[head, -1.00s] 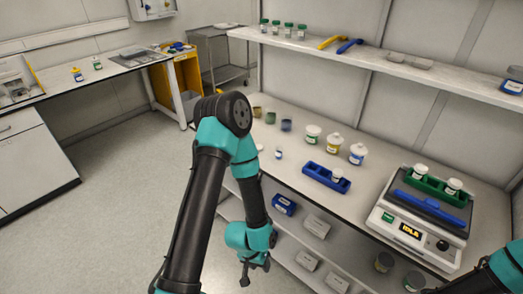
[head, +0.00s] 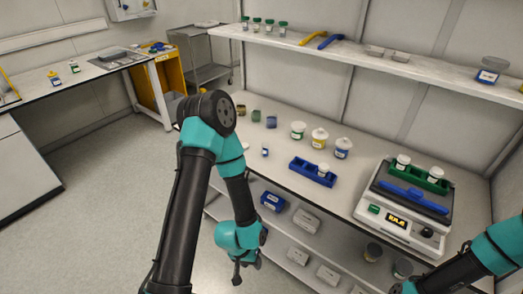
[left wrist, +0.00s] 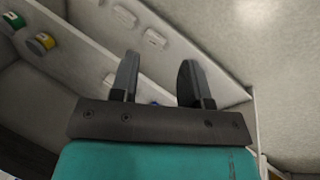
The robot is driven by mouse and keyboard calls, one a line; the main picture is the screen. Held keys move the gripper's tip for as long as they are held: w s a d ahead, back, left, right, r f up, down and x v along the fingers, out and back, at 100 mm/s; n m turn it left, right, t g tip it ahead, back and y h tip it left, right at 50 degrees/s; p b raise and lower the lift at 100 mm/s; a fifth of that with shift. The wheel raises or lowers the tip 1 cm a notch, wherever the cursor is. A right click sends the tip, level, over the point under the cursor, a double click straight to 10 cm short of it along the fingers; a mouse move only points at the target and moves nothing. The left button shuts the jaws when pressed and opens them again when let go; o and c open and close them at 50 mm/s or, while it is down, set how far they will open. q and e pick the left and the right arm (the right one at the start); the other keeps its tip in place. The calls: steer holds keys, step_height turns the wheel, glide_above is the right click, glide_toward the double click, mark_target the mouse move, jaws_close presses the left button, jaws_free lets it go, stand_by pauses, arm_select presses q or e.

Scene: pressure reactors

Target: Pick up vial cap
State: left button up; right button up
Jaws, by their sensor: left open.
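A small white piece (head: 245,146), perhaps the vial cap, lies on the bench at the edge of my left arm, which partly hides it. A small vial with a white top and blue label (head: 265,149) stands just right of it. My left gripper (head: 246,271) hangs low in front of the lower shelf, well below the bench top and apart from both. In the left wrist view its two dark fingers (left wrist: 159,70) are spread with nothing held between them. My right arm enters at the lower right; its gripper is out of the frame.
A scale (head: 404,208) with a green rack is at right. Boxes (head: 305,219) sit on the lower shelf (head: 262,232). Open floor lies left.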

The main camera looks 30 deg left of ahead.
stand_by(0.5)
arm_select(q)
steer(key=o, duration=0.5)
steer(key=shift+w, duration=0.1)
